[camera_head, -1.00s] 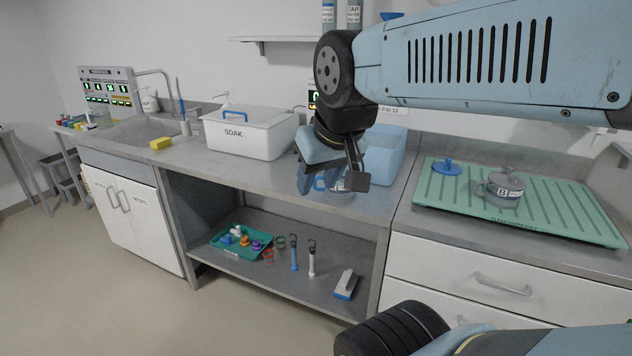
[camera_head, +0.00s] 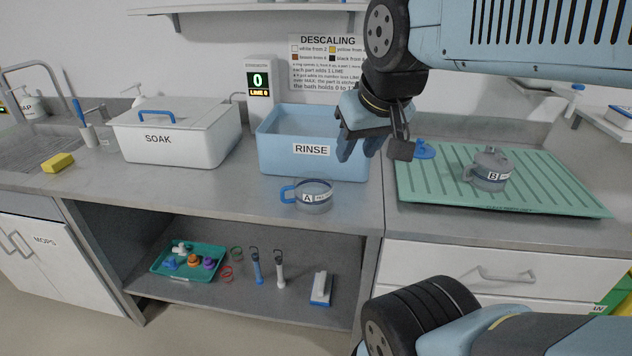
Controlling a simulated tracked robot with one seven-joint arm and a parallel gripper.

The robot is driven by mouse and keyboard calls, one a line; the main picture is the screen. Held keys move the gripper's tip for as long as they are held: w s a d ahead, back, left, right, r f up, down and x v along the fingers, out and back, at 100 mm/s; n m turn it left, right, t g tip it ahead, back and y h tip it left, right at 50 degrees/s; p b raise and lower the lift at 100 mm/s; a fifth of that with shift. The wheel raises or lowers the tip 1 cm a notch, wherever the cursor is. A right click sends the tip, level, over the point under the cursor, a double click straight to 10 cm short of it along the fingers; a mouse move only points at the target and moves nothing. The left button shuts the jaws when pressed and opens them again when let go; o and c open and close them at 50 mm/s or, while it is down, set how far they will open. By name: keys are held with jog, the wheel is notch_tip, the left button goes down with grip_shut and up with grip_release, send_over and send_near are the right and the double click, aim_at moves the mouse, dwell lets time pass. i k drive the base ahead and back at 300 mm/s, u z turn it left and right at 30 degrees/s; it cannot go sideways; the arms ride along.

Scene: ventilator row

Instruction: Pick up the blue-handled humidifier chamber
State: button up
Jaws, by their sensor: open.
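The blue-handled humidifier chamber (camera_head: 318,199) stands on the grey counter near its front edge, in front of the blue RINSE tub. It is a low clear-grey cup labelled A, with its blue handle on the left. My gripper (camera_head: 372,150) is open and empty, above and to the right of the chamber, in front of the tub's right end. It does not touch the chamber. A second chamber (camera_head: 487,172), labelled B with a grey handle, sits on the green drain mat to the right.
The RINSE tub (camera_head: 285,158) and white lidded SOAK box (camera_head: 178,150) stand behind and left. A blue part (camera_head: 423,150) lies on the green mat (camera_head: 545,196). The lower shelf holds a teal tray (camera_head: 160,268), brushes and rings. Counter left of the chamber is clear.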

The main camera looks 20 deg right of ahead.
aim_at(313, 190)
jog(key=u, duration=0.25)
jog(key=k, duration=1.15)
jog(key=z, duration=0.6)
jog(key=i, duration=1)
jog(key=u, duration=0.05)
